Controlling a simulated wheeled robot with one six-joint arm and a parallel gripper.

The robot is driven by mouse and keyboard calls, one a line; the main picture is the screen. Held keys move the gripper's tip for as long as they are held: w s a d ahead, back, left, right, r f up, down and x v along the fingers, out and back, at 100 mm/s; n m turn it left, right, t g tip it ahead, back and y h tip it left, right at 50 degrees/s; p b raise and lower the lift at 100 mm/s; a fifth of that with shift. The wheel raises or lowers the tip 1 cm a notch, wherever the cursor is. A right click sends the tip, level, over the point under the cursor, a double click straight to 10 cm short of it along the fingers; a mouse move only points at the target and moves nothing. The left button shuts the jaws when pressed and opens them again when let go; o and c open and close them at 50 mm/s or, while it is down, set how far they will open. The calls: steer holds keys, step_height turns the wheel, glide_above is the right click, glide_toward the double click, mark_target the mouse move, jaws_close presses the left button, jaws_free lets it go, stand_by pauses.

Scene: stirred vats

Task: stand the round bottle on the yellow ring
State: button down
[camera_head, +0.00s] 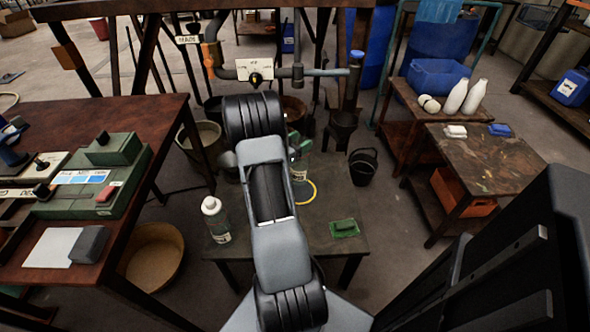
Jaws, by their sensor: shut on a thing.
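The yellow ring (304,192) lies flat on the low dark table, partly hidden behind my arm. My gripper (298,147) is just beyond my arm, mostly hidden by it. It is shut on a pale bottle, which I take for the round bottle (299,171); only a part of it shows, above or behind the ring in the picture. I cannot tell whether its base touches the table. Another bottle with a white cap and a label (215,219) stands upright at the table's left edge.
A green block or sponge (344,228) lies on the low table (335,256), right of the ring. A black bucket (363,166) stands behind the table's right corner. A reddish bench (150,115) is at left, a stained workbench (485,160) at right. Pipework stands behind.

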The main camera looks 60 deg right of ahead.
step_height(320, 180, down, 7)
steer(key=b, duration=0.1)
steer(key=shift+b, duration=0.3)
steer(key=shift+s, duration=0.1)
steer(key=shift+f, duration=0.15)
steer(key=shift+c, duration=1.8)
jaws_free()
steer(key=p+v, duration=0.1)
steer(key=v, duration=0.6)
steer(key=shift+a, duration=0.25)
